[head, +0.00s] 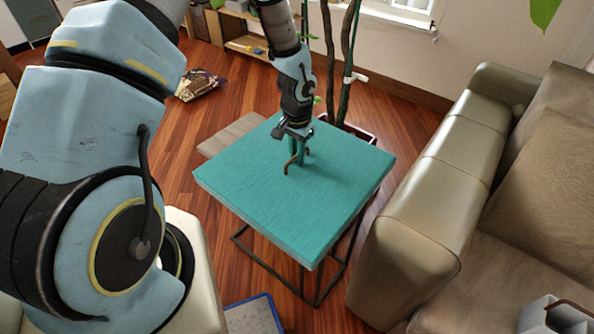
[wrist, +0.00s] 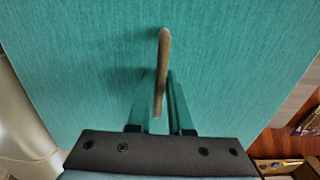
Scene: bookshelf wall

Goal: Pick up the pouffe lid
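The pouffe lid (head: 248,195) is a square teal cushioned top. It lies roughly level above a thin dark metal frame (head: 318,300); I cannot tell whether the two touch. A thin brown handle (head: 288,169) stands at the lid's middle and also shows in the wrist view (wrist: 163,60). My gripper (head: 297,150) points down over the lid's middle. In the wrist view its two greenish fingers (wrist: 163,78) are on either side of the handle, very close to it. Whether they press on it is not clear. The lid's teal surface fills most of the wrist view.
A beige leather sofa (head: 425,190) stands close on the right. A potted plant's stems (head: 340,60) rise just behind the lid. A low shelf (head: 240,35) and a patterned item (head: 200,84) lie farther back. Wooden floor (head: 185,150) is free on the left.

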